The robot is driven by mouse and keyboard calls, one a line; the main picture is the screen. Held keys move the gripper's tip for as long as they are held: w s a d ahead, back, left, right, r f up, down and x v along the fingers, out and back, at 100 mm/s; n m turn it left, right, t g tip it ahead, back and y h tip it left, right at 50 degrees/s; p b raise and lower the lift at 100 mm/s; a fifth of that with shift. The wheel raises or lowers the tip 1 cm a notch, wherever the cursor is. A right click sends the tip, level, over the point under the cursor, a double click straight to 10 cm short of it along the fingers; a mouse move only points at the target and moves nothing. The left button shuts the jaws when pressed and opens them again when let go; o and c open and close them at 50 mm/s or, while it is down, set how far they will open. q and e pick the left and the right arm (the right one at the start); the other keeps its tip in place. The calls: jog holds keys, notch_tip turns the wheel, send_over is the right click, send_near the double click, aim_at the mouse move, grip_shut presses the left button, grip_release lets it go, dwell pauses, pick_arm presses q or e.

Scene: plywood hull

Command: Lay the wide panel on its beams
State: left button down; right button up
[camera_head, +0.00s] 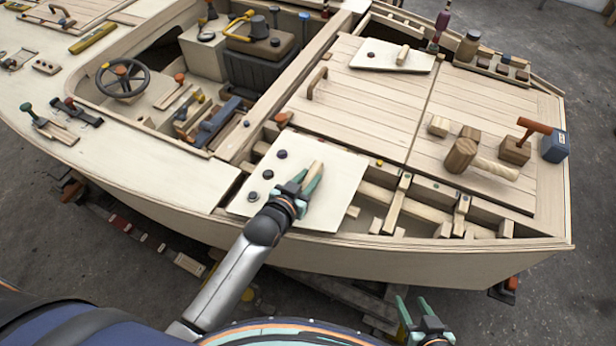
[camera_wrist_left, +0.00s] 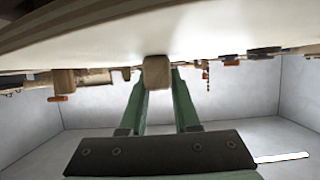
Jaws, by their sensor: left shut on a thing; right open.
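The wide panel (camera_head: 325,215) is a pale sheet with dark round knobs on its left part and a wooden handle (camera_head: 314,180). My left gripper (camera_head: 304,184) is shut on that handle; the handle block (camera_wrist_left: 157,72) also shows between the fingers in the left wrist view. The panel covers the left part of the deck opening, and its left edge overlaps the hull rim. I cannot tell whether it touches the beams. Short beams (camera_head: 397,204) show to its right; those beneath it are hidden. My right gripper (camera_head: 418,312) is open and empty, outside the hull.
Plank decking (camera_head: 375,100) lies behind the opening, with a smaller pale panel (camera_head: 393,56) on it. A wooden mallet (camera_head: 462,156), blocks and a blue box (camera_head: 555,147) stand at the right. A steering wheel (camera_head: 123,78) and tools are at the left.

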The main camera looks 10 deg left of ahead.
pick_arm(q)
jog(key=shift+w+f+b, duration=0.1)
jog(key=shift+f+b, duration=0.35)
jog(key=shift+f, duration=0.05)
dwell(0.5)
jog(key=c, duration=0.6)
grip_release()
jog(key=shift+o, duration=0.2)
jog(key=shift+f, duration=0.15)
jog(key=v, duration=1.2)
jog(key=shift+s+r+p, duration=0.2)
jog(key=shift+s+p, duration=0.15)
